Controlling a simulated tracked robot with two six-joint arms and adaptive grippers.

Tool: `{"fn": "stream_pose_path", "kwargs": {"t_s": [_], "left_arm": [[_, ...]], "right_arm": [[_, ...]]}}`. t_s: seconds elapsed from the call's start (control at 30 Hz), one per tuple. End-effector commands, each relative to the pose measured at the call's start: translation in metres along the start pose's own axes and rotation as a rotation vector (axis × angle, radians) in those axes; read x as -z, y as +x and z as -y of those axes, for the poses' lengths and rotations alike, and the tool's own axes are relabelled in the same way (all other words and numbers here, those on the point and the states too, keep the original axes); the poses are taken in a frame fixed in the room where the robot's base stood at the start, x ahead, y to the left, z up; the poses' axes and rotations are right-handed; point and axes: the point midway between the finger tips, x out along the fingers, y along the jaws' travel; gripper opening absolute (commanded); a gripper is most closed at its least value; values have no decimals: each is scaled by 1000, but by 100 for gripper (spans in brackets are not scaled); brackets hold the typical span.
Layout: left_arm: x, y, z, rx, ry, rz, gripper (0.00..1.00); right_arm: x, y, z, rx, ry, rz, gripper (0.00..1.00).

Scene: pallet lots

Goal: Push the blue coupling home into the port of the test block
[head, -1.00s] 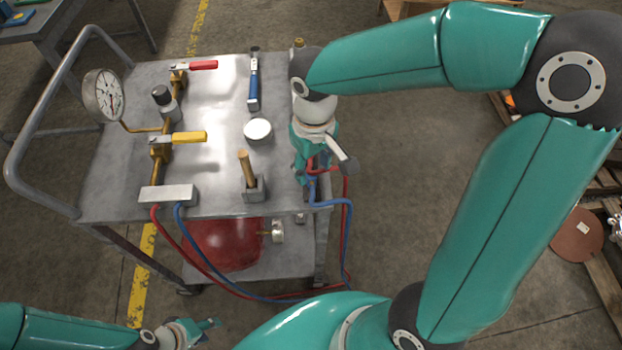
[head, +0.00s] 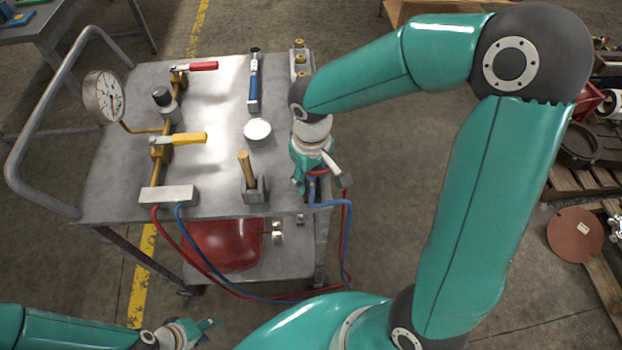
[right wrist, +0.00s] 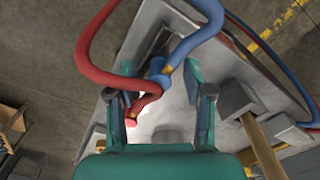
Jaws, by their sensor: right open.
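My right gripper (head: 312,186) is at the right edge of the cart top, pointing down. In the right wrist view its two fingers (right wrist: 161,98) are spread. The blue coupling (right wrist: 160,72), on the end of the blue hose (right wrist: 196,40), shows between and just beyond the fingertips; I cannot tell whether a finger touches it. A red coupling (right wrist: 128,112) on the red hose (right wrist: 92,55) lies beside it, near the left finger. A grey block with brass fittings (head: 300,58), apparently the test block, stands at the cart's back right. My left gripper (head: 192,330) is low at the left, away from the cart top.
The cart top (head: 215,110) carries a pressure gauge (head: 104,96), red-handled (head: 201,66) and yellow-handled (head: 190,138) valves, a blue-handled tool (head: 253,88), a white round lid (head: 257,130) and a wooden handle in a grey holder (head: 246,170). Both hoses loop over the front edge.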

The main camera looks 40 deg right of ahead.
Motion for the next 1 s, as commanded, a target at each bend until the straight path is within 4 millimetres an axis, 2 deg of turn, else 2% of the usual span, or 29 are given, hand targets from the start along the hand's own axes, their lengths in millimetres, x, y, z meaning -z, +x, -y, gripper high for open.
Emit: {"fn": "stream_pose_path", "kwargs": {"t_s": [0.13, 0.43, 0.77, 1.0], "left_arm": [[0, 0, 0, 0, 0, 0, 40], [0, 0, 0, 0, 0, 0, 40], [0, 0, 0, 0, 0, 0, 40], [0, -1, 0, 0, 0, 0, 40]], "right_arm": [[0, 0, 0, 0, 0, -1, 52], [0, 0, 0, 0, 1, -1, 2], [0, -1, 0, 0, 1, -1, 0], [1, -14, -1, -1, 2, -4, 0]]}}
